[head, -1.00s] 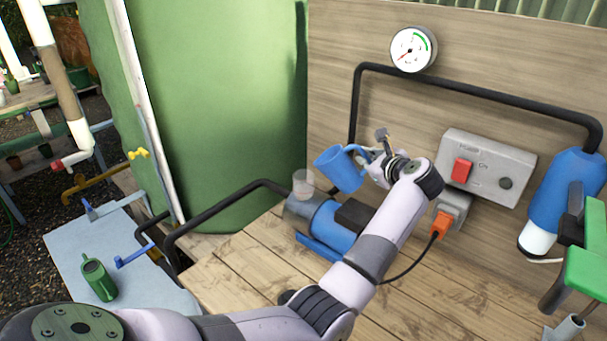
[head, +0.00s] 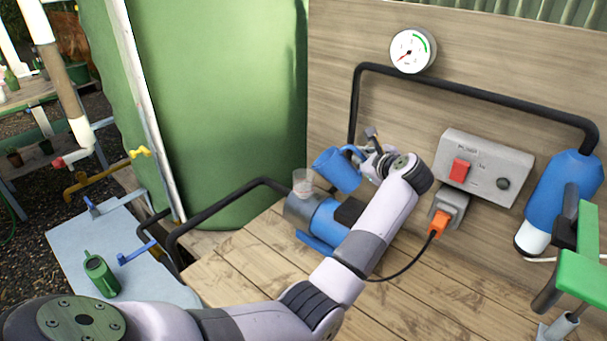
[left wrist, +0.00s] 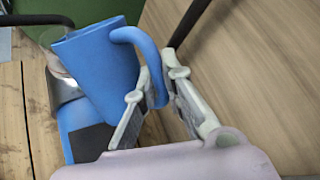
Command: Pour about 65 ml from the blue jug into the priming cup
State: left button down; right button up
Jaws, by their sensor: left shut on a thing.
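The blue jug (head: 337,169) is held in the air, tilted with its mouth toward the left, above the blue pump. My left gripper (head: 373,160) is shut on the jug's handle; the left wrist view shows the handle (left wrist: 150,62) between the fingers (left wrist: 155,98). The clear priming cup (head: 302,183) stands on the pump's metal front end, just left of and below the jug's mouth. Some reddish or greyish tint shows inside the cup, but its level is too small to read. In the left wrist view the cup (left wrist: 60,72) is partly hidden behind the jug.
The blue pump (head: 328,220) sits on the wooden bench (head: 240,265). A switch box (head: 484,168), a gauge (head: 413,50) and a black pipe are on the back panel. A green can (head: 100,276) is on the left table.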

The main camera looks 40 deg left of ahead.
pick_arm(q)
jog(key=shift+s+a+r+n+h+p, duration=0.15)
jog(key=shift+a+r+n+h+p, duration=0.15)
jog(key=shift+r+p, duration=0.45)
jog(key=shift+s+a+r+n+h+p, duration=0.1)
jog(key=shift+a+r+n+h+p, duration=0.2)
jog(key=shift+p, duration=0.75)
dwell(0.9)
jog(key=shift+d+f+b, duration=0.15)
jog(key=shift+f+b, duration=0.1)
jog(key=shift+b, duration=0.05)
jog(key=f+b, duration=0.1)
jog(key=b, duration=0.1)
jog(key=f+m+y+b, duration=0.1)
jog(key=f+b, duration=0.1)
jog(key=shift+w+d, duration=0.15)
jog(key=shift+d, duration=0.25)
jog(key=d+m+y+b, duration=0.1)
jog(key=b, duration=0.1)
jog(key=w+d+m+y+b, duration=0.1)
jog(key=b, duration=0.2)
jog(key=w+d+m+y+b, duration=0.1)
jog(key=b, duration=0.2)
jog(key=shift+d+f, duration=0.4)
dwell(0.7)
